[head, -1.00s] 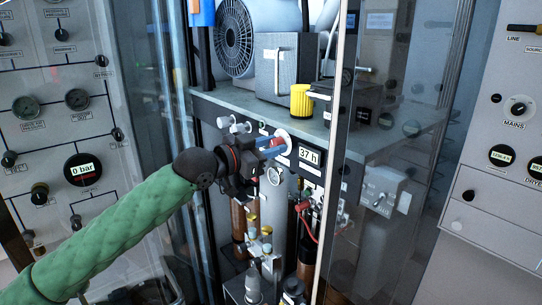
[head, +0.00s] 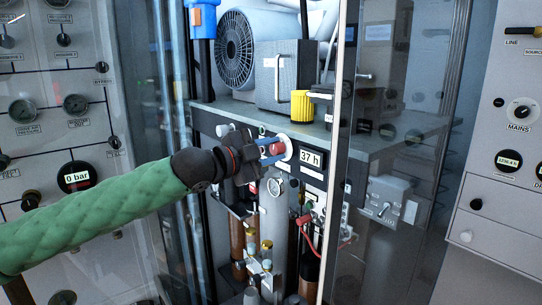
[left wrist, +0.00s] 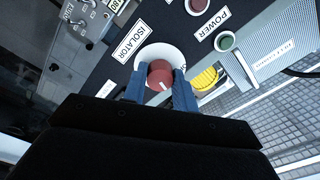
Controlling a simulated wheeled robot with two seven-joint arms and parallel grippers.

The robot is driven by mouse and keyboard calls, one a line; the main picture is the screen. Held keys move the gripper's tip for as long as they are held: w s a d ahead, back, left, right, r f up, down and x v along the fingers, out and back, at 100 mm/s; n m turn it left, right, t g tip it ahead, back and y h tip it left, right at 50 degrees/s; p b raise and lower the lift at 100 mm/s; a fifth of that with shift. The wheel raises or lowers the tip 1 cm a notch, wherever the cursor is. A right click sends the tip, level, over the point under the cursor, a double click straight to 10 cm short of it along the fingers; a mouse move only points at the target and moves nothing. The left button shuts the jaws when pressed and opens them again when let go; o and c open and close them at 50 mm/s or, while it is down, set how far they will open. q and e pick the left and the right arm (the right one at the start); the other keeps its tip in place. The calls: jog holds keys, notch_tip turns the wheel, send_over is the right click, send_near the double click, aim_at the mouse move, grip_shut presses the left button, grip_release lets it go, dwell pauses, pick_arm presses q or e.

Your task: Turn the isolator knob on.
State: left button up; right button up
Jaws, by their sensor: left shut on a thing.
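The isolator knob (left wrist: 160,76) is red with a pale mark on its edge and sits on a white round plate (left wrist: 157,52) beside the ISOLATOR label (left wrist: 128,42) in the left wrist view. My left gripper (left wrist: 161,90) has its two blue fingers on either side of the knob, shut on it. In the head view the knob (head: 277,149) shows partly between the fingers of my left gripper (head: 272,152), left of the 37 h display (head: 312,159). My right gripper is not in view.
A glass door (head: 392,150) stands open to the right of the knob. A grey shelf (head: 240,108) with a yellow knob-like part (head: 302,103) is above. Gauges, pipes and cylinders (head: 275,235) are below. A valve panel (head: 60,110) is at the left.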

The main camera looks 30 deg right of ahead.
pick_arm(q)
jog(key=m, duration=0.4)
jog(key=shift+m+b, duration=0.3)
jog(key=shift+b, duration=0.1)
jog(key=shift+m, duration=0.6)
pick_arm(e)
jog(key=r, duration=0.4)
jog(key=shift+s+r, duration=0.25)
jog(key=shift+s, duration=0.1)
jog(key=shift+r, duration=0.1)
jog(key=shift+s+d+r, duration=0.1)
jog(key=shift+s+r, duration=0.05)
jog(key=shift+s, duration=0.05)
pick_arm(q)
jog(key=o, duration=1)
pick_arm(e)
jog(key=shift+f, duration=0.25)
